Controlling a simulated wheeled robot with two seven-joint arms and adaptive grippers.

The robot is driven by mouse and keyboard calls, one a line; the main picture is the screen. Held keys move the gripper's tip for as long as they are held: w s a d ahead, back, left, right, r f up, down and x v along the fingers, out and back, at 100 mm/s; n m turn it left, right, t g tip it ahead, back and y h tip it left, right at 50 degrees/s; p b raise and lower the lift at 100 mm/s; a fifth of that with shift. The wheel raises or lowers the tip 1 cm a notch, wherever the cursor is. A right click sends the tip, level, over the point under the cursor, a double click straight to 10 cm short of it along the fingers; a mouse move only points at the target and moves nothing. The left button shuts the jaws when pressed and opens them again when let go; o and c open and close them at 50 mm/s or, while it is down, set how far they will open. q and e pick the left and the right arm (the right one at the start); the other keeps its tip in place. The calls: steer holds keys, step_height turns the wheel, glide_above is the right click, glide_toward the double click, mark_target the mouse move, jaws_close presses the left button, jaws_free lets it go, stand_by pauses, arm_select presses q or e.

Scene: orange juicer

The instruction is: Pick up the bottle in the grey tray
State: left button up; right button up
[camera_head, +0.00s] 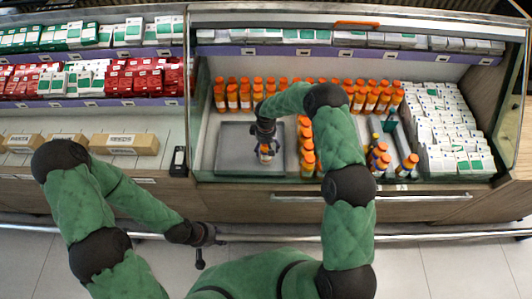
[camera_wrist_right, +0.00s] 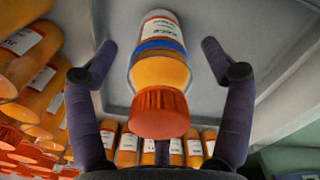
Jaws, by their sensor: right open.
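The bottle (camera_head: 265,154), with an orange cap, stands in the grey tray (camera_head: 225,152) in the head view. In the right wrist view the bottle (camera_wrist_right: 160,72) shows a yellow-orange body, a blue band and a white label. My right gripper (camera_head: 266,146) is over it in the tray, partly hiding it. In the right wrist view its open fingers (camera_wrist_right: 158,50) are on both sides of the bottle, with a gap on each side. My left gripper (camera_head: 203,238) hangs low in front of the counter, apart from the tray; its finger opening is too small to tell.
Rows of orange-capped bottles (camera_head: 232,97) stand behind the tray, and more (camera_head: 307,160) stand to its right. White boxes (camera_head: 445,130) fill the right side. A glass front and metal rail (camera_head: 440,236) run along the counter. The tray's left part is bare.

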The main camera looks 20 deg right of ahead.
steer(key=shift+f, duration=0.1)
steer(key=shift+c, duration=0.3)
steer(key=c, duration=1.4)
steer(key=shift+c, duration=0.3)
